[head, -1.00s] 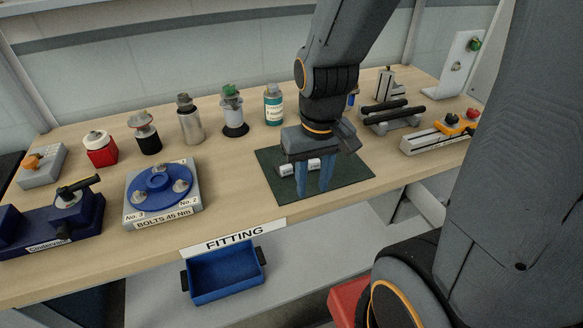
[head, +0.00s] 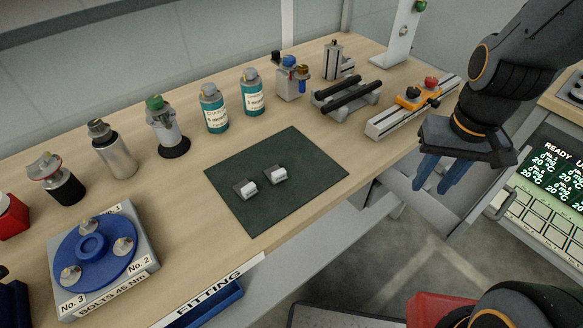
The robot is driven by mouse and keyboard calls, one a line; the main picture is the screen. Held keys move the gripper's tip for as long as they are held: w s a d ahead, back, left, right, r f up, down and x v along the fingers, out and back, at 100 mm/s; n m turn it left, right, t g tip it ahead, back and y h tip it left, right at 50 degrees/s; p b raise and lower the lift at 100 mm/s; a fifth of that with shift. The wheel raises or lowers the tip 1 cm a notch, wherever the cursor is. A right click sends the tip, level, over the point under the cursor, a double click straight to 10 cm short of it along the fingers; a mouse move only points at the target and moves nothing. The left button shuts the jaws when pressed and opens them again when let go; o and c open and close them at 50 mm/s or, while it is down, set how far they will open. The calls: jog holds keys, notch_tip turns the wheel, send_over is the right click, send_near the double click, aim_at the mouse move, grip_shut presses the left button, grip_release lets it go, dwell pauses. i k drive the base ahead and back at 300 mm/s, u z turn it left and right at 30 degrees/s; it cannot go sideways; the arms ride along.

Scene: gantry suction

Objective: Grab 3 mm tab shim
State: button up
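Two small tab shims with white labelled faces lie on the dark green mat (head: 262,214). The left shim (head: 246,190) and the right shim (head: 275,175) are a short gap apart. Their labels are too small to read, so I cannot tell which is 3 mm. My gripper (head: 430,187) is right of the mat, beyond the bench's front edge. Its two blue fingers point down and are apart, with nothing between them.
Bottles (head: 213,109) and cans stand behind the mat. A blue bolt fixture (head: 93,250) is at the left. A rod stand (head: 346,97) and a rail with an orange clamp (head: 412,103) are at the back right. A lit screen (head: 556,172) is at far right.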

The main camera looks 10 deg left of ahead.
aim_at(245, 188)
jog(key=z, duration=0.3)
jog(key=k, duration=0.65)
jog(key=u, duration=1.55)
jog(key=k, duration=1.05)
jog(key=z, duration=0.7)
jog(key=i, duration=1.4)
jog(key=u, duration=0.85)
jog(key=i, duration=0.2)
jog(key=u, duration=0.25)
